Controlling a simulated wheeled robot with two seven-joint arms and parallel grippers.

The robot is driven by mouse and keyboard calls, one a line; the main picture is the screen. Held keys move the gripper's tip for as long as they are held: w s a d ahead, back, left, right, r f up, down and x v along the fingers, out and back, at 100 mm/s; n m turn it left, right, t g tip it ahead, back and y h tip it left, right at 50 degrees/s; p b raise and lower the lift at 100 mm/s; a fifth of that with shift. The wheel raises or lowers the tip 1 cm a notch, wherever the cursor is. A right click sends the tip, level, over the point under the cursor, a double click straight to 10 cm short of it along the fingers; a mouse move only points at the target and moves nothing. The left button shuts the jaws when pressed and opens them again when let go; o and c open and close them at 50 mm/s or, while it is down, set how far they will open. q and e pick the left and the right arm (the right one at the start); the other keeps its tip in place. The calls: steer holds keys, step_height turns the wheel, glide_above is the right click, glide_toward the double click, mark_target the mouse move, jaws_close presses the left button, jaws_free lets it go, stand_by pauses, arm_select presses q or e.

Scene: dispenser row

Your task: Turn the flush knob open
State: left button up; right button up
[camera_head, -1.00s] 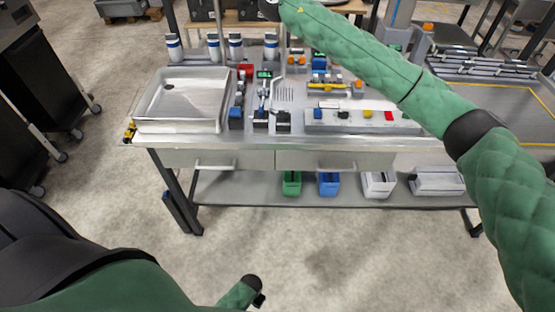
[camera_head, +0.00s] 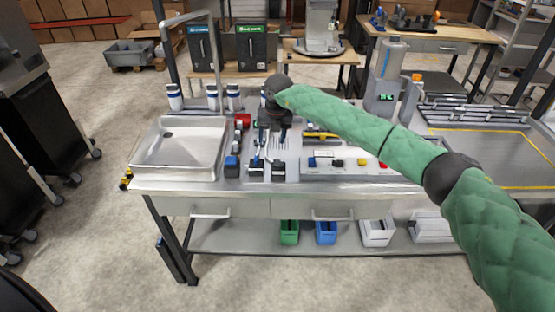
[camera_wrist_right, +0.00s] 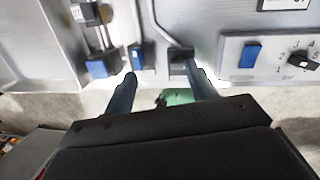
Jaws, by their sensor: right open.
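My right gripper (camera_head: 265,145) points down over the workbench (camera_head: 345,187), among small fittings right of the steel tray. In the right wrist view its two fingers (camera_wrist_right: 158,80) are apart with nothing between them. Beyond the fingertips are a blue-fronted fitting (camera_wrist_right: 137,57) and a black-fronted fitting (camera_wrist_right: 181,60). Another blue-fronted fitting (camera_wrist_right: 97,67) is to their left. A control panel (camera_wrist_right: 232,78) to the right carries a black rotary knob (camera_wrist_right: 302,62) and a blue button (camera_wrist_right: 250,55). I cannot tell which of these is the flush knob. My left gripper is not in view.
The steel tray (camera_head: 180,118) takes up the bench's left end. White bottles with blue bands (camera_head: 174,96) stand behind it. A tall grey dispenser (camera_head: 387,75) stands behind the panel. Several bins, including a green one (camera_head: 289,231), sit on the lower shelf.

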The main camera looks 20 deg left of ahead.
mark_target(279, 163)
steer(key=shift+s+d+f+m+g+h, duration=0.1)
steer(key=shift+s+d+m+g+h, duration=0.2)
steer(key=shift+d, duration=0.35)
steer(key=shift+s+d+m+g+h, duration=0.1)
steer(key=shift+s+d+h, duration=0.15)
steer(key=shift+d+h, duration=0.3)
steer(key=shift+d, duration=0.2)
steer(key=shift+m, duration=0.3)
step_height(279, 163, down, 8)
steer(key=p, duration=0.4)
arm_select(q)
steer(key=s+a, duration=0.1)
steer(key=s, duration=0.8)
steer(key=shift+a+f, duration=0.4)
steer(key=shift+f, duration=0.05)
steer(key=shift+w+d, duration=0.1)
arm_select(e)
steer(key=c, duration=1)
